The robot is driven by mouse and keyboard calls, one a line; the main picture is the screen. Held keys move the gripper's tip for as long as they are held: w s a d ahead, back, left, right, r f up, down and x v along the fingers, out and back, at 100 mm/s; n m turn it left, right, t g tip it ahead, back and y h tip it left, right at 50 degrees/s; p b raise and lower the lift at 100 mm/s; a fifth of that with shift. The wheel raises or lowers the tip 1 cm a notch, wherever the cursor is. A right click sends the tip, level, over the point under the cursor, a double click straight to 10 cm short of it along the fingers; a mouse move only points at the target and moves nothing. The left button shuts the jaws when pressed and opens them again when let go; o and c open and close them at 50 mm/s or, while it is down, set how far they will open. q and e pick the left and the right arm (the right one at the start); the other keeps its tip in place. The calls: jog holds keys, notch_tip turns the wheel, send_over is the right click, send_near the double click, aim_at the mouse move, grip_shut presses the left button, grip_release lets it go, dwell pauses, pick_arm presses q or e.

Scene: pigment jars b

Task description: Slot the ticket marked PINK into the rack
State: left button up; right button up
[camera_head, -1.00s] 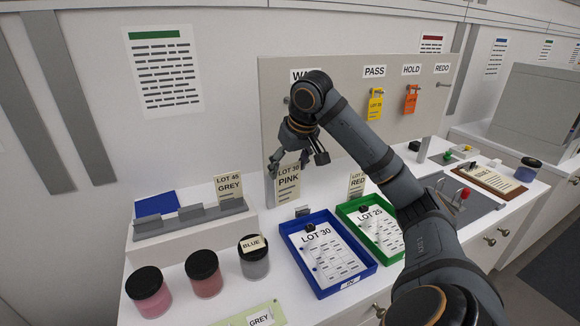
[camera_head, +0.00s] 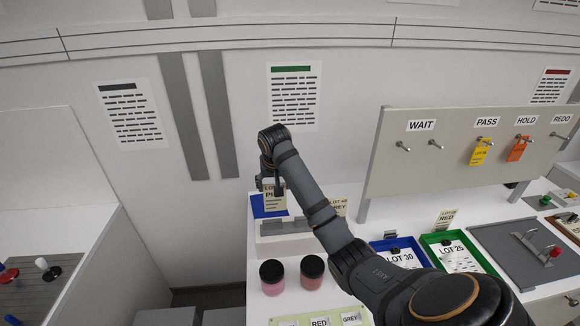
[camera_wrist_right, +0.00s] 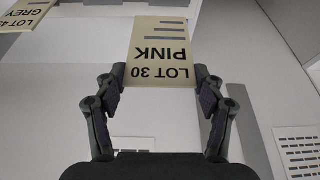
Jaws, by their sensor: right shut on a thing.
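The cream ticket marked LOT 30 PINK (camera_head: 273,200) is held upright by my right gripper (camera_head: 272,184), over the left part of the grey slotted rack (camera_head: 285,228). In the right wrist view the ticket (camera_wrist_right: 160,45) sits between the two fingers of the gripper (camera_wrist_right: 161,80), which is shut on it. The ticket's lower edge looks clear of the rack, but the exact gap cannot be told. A ticket marked GREY (camera_head: 339,209) stands at the rack's right end, partly behind my arm. It also shows in the wrist view (camera_wrist_right: 24,14). My left gripper is not in view.
A blue pad (camera_head: 258,208) lies behind the rack. Jars with black lids (camera_head: 272,275) stand in front. A blue tray (camera_head: 378,244), a green tray (camera_head: 428,240) and a RED ticket (camera_head: 446,218) are to the right, below the hook board (camera_head: 400,165).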

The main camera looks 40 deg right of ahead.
aim_at(270, 196)
jog(key=shift+w+a+r, duration=0.25)
jog(key=shift+a, duration=0.4)
jog(key=shift+w+a+f, duration=0.15)
jog(key=shift+a, duration=0.1)
jog(key=shift+f, duration=0.1)
jog(key=shift+d, duration=0.25)
jog(key=shift+f, duration=0.15)
jog(key=shift+a+f, duration=0.15)
jog(key=shift+f, duration=1.85)
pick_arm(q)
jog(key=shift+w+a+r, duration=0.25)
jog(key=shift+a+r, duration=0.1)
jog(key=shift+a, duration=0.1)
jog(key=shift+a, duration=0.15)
